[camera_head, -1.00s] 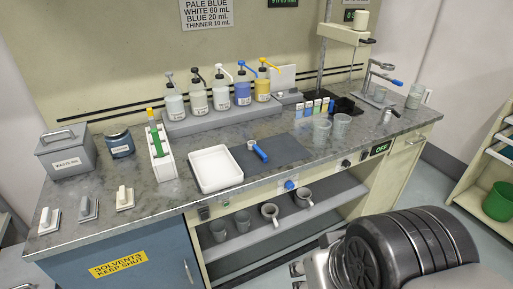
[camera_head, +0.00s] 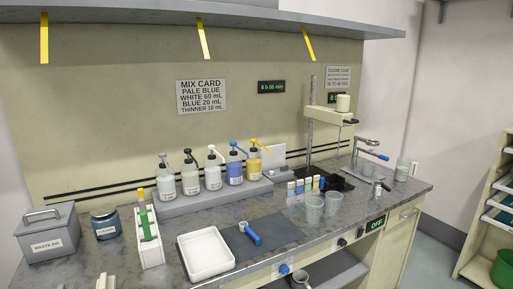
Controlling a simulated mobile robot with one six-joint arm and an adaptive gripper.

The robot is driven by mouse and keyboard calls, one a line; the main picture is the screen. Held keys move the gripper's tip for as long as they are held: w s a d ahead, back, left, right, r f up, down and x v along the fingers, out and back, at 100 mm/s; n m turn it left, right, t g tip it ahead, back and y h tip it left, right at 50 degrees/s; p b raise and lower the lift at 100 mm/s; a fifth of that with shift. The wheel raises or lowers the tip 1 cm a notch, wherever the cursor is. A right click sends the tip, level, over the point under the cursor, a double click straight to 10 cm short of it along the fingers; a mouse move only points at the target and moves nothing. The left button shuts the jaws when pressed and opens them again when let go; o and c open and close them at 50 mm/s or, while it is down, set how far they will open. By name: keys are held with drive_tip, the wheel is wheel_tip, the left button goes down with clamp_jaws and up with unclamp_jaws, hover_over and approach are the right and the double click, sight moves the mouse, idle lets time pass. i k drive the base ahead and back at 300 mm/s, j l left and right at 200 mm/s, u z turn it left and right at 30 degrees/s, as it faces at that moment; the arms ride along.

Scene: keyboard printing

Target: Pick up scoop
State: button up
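A small scoop with a blue handle (camera_head: 251,236) and a pale round head lies on the dark mat (camera_head: 280,232), just right of the white tray (camera_head: 207,270). Its head points up and to the left, and its handle runs down to the right. Nothing covers it.
Pump bottles (camera_head: 214,175) stand on a grey riser behind the mat. Two clear cups (camera_head: 314,210) and several small coloured-label vials (camera_head: 300,187) stand to the right. A rack with green and yellow tools (camera_head: 147,240) stands left of the tray. The mat around the scoop is clear.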

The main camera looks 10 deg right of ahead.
sight(250, 233)
drive_tip(key=i, duration=1.6)
